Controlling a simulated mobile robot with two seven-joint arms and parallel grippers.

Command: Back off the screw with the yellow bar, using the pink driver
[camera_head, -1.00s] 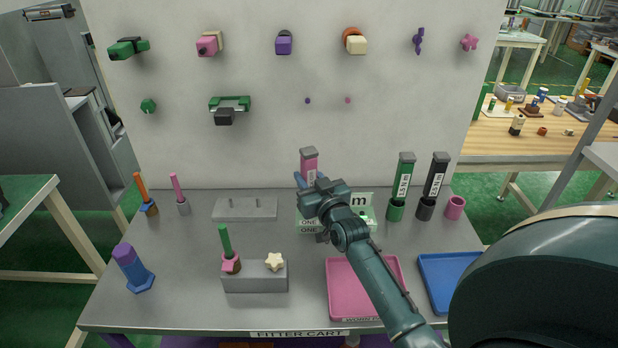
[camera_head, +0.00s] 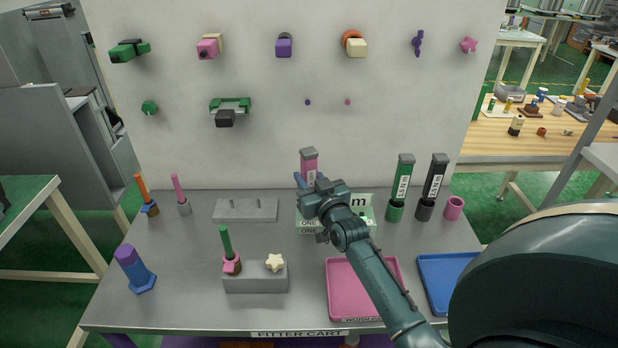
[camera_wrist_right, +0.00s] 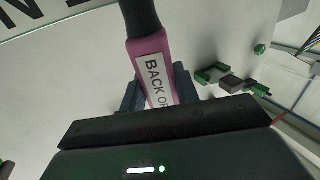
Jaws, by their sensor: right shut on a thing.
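The pink driver (camera_head: 309,163), with a grey top and a white label, stands upright near the back of the cart, close to the wall. My right gripper (camera_head: 310,184) is shut on it. The right wrist view shows the pink driver (camera_wrist_right: 150,58) between the fingers (camera_wrist_right: 158,92), its label reading "BACK O" before it is hidden. A pink block with a pale yellow bar (camera_head: 220,40) behind it is on the wall at upper left. A cream block (camera_head: 356,45) with an orange piece is also there. I cannot tell which is the named screw. My left gripper is out of view.
Green (camera_head: 404,180) and black (camera_head: 436,180) drivers stand right of my gripper. Pink (camera_head: 340,300) and blue (camera_head: 432,290) trays lie in front. A grey block (camera_head: 255,282) stands left of centre.

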